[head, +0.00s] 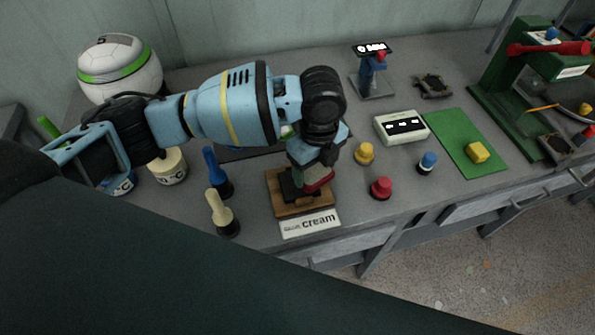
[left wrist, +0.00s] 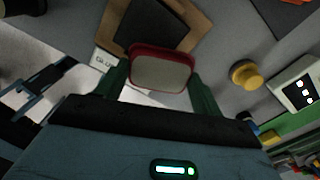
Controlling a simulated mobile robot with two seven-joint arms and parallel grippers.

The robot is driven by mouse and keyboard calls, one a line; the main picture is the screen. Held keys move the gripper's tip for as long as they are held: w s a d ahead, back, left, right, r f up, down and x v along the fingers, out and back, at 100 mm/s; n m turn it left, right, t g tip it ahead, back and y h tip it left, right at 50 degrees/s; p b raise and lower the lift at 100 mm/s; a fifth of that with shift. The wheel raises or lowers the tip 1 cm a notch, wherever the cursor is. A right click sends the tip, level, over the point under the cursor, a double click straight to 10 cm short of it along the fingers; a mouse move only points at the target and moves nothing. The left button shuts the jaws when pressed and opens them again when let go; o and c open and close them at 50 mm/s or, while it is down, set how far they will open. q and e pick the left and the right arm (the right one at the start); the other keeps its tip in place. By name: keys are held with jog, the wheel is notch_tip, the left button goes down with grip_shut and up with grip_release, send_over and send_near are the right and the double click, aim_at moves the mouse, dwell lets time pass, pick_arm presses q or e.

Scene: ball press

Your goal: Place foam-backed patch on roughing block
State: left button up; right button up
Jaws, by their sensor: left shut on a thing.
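My left gripper (head: 309,178) is shut on the patch (head: 320,179), which has a red rim. In the left wrist view the patch (left wrist: 161,69) shows a pale, rounded face between the two green fingers of the gripper (left wrist: 161,88). The roughing block (head: 290,210) is a wooden base with a dark pad on top, at the front of the bench. It also shows in the left wrist view (left wrist: 199,28), behind the patch. The patch overlaps the block's right part in the head view; whether they touch I cannot tell. My right gripper is not in view.
Blue (head: 216,175) and cream (head: 222,214) handled tools stand left. Yellow (head: 364,153) and red (head: 381,188) knobs stand right, near a white display box (head: 401,127) and a green mat (head: 458,150).

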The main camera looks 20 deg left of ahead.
pick_arm(q)
jog(key=shift+s+a+f, duration=0.1)
jog(key=shift+a+f, duration=0.05)
jog(key=shift+a, duration=1.55)
jog(key=shift+f, duration=1.75)
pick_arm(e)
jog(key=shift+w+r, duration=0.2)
pick_arm(q)
jog(key=shift+a+f, duration=0.1)
jog(key=shift+f, duration=0.05)
jog(key=o, duration=0.9)
jog(key=shift+o, duration=0.2)
notch_tip(320, 180, up, 12)
jog(key=p, duration=0.1)
jog(key=shift+r, duration=0.2)
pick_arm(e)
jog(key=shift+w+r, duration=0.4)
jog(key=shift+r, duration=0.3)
